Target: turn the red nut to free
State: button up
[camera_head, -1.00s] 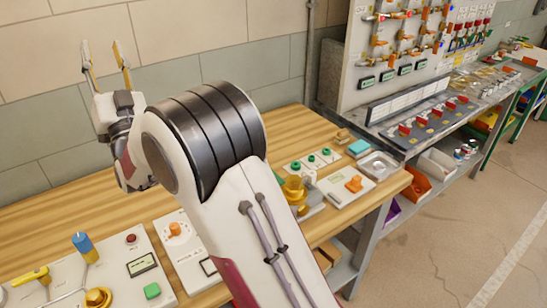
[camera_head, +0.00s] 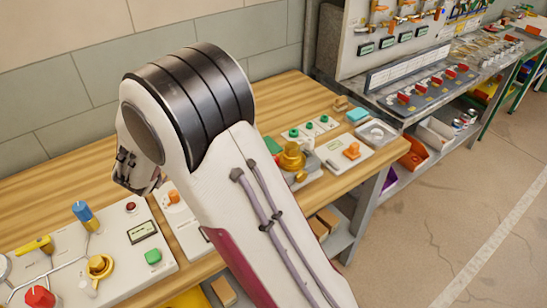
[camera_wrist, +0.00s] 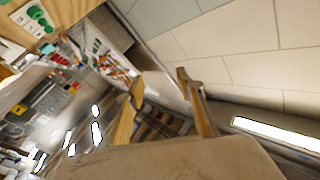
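A red knob-like piece (camera_head: 40,297) shows at the bottom left edge of the head view, on a white panel on the wooden bench. It is partly cut off, and I cannot tell whether it is the red nut. My gripper (camera_wrist: 160,82) is open in the wrist view, its two tan fingers apart with nothing between them. In the head view only its dark wrist end shows, left of my arm's big joint; the fingers are hidden. The gripper is well away from the red piece, and the wrist view shows walls and a bench, tilted.
The white panel holds a yellow lever (camera_head: 36,245), a blue-topped handle (camera_head: 82,212), a brass knob (camera_head: 100,266) and a green button (camera_head: 153,257). A brass valve (camera_head: 292,156) stands further right. A metal bench with red switches (camera_head: 435,88) is at the back right. Bare wood lies behind the panels.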

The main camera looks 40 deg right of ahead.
jog(key=s+d+f+m+g+y, duration=0.1)
jog(key=s+d+f+g, duration=0.3)
jog(key=s+f+g, duration=0.6)
jog(key=s+f, duration=0.4)
jog(key=s, duration=0.2)
jog(key=shift+d+f+g, duration=0.15)
jog(key=shift+f+g, duration=0.15)
jog(key=shift+s, duration=0.1)
jog(key=shift+d, duration=0.15)
jog(key=shift+x, duration=3.8)
jog(key=shift+f, duration=0.15)
grip_shut()
